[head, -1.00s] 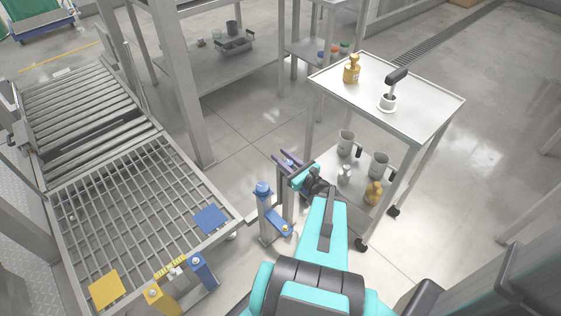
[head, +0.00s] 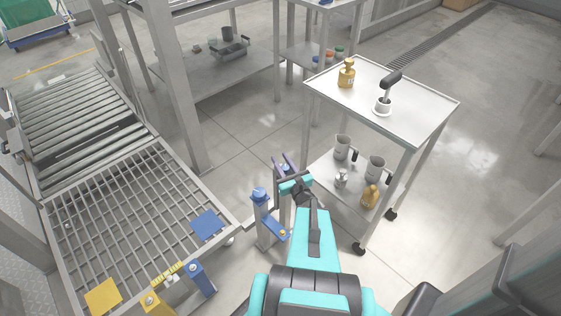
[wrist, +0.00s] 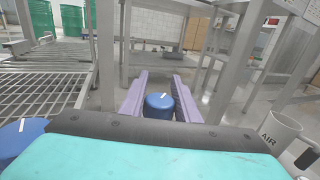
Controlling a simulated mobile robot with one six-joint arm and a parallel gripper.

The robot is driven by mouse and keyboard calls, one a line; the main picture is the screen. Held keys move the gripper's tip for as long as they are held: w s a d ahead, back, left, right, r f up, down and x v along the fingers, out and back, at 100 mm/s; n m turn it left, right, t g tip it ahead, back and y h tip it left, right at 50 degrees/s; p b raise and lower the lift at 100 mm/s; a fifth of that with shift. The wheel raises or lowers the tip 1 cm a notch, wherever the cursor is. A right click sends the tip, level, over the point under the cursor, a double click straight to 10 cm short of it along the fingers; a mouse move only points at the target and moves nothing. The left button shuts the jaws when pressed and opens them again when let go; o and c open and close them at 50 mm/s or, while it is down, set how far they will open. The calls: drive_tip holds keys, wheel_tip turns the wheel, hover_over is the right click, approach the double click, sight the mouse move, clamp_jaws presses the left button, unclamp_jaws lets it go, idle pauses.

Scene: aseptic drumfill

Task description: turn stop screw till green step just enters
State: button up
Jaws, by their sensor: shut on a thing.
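My gripper (wrist: 160,100) has its two purple fingers on either side of a round blue knob (wrist: 159,104) with a white mark on top, and is shut on it. I take this knob for the stop screw. In the head view my gripper (head: 284,163) is small, and the knob between its fingers shows only as a blue spot. A blue-capped post (head: 260,195) stands just left of my gripper. I cannot make out a green step in either view.
A grating conveyor (head: 130,195) lies to the left, with a yellow scale (head: 168,273) and blue and yellow blocks at its near end. A white cart (head: 420,118) with bottles and jugs stands to the right. A steel frame post (head: 180,100) rises behind.

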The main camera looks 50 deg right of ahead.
drive_tip(key=o, duration=1)
drive_tip(key=shift+o, duration=0.2)
drive_tip(key=shift+a, duration=0.1)
